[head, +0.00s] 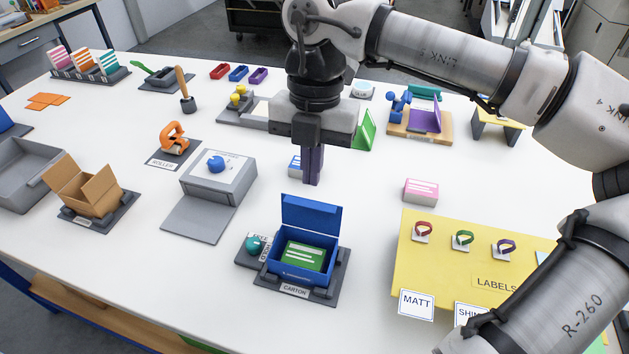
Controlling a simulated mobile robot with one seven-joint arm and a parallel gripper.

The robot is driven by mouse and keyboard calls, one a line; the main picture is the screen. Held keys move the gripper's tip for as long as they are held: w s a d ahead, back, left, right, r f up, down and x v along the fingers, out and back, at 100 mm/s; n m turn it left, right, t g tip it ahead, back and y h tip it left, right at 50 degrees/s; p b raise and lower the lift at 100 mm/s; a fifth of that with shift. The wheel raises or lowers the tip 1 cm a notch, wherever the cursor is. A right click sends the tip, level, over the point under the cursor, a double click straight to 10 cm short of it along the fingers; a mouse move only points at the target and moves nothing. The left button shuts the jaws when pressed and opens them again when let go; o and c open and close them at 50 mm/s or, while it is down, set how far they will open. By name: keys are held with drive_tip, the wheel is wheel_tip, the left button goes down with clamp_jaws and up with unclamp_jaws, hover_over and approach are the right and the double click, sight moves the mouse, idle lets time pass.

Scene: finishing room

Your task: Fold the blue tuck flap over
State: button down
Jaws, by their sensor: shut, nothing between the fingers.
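A blue carton (297,274) sits in a dark grey holder with a CARTON label, in the front middle of the table. Its blue flap (311,217) stands up at the back edge, and the top is open. A green card or box with white lines (303,256) lies inside. My gripper (312,180) points down behind and just above the upright flap in the picture. Its fingers are shut and empty. Whether they touch the flap cannot be told. A small blue and white box (295,165) is partly hidden behind the fingers.
A teal knob (254,244) stands left of the carton. A grey box with a blue button (216,164) and an open brown box (88,189) lie further left. A yellow LABELS board (420,262) is right. A pink and white box (420,191) stands behind it. Bare table lies between.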

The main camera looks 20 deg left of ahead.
wheel_tip(320, 180, up, 6)
drive_tip(key=p, duration=0.3)
drive_tip(key=shift+r, duration=0.1)
idle(0.5)
